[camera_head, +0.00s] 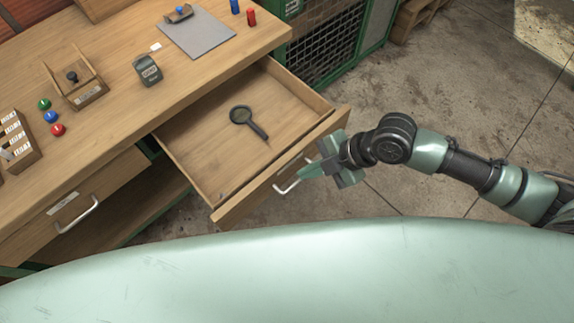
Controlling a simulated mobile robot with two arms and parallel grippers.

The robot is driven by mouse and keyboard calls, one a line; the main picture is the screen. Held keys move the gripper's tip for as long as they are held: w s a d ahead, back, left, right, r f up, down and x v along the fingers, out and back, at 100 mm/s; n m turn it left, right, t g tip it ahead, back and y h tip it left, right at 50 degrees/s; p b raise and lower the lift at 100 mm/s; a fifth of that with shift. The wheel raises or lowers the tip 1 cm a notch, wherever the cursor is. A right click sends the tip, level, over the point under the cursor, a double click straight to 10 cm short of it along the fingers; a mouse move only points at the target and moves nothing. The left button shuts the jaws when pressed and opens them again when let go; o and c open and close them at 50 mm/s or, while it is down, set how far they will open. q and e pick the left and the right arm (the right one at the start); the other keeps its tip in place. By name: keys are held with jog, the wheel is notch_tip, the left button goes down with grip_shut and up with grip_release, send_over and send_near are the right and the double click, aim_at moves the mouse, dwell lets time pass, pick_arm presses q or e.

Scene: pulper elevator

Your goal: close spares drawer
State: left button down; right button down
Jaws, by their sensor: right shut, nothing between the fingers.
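The spares drawer (231,212) is pulled out from under the wooden workbench. Inside it lies a dark magnifying glass (247,120); the rest of its floor looks mostly bare. A pale metal handle (285,188) is on its front. My right gripper (312,170) is at the drawer front by the handle, coming from the right. It is shut and empty; whether its fingers touch the handle or front is hard to tell. My left gripper is not in view.
The workbench (110,125) holds a grey mat (198,34), a dark device (148,70), coloured knobs (50,116) and wooden holders. A second drawer (105,190) at left looks shut. A green mesh cage (325,45) stands behind.

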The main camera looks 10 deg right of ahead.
aim_at(275, 185)
jog(key=x, duration=0.7)
jog(key=shift+w+f, duration=0.1)
jog(key=shift+f, duration=0.05)
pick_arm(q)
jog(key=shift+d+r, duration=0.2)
pick_arm(e)
jog(key=shift+a+f, duration=0.3)
jog(key=shift+f, duration=0.2)
jog(key=shift+w, duration=0.1)
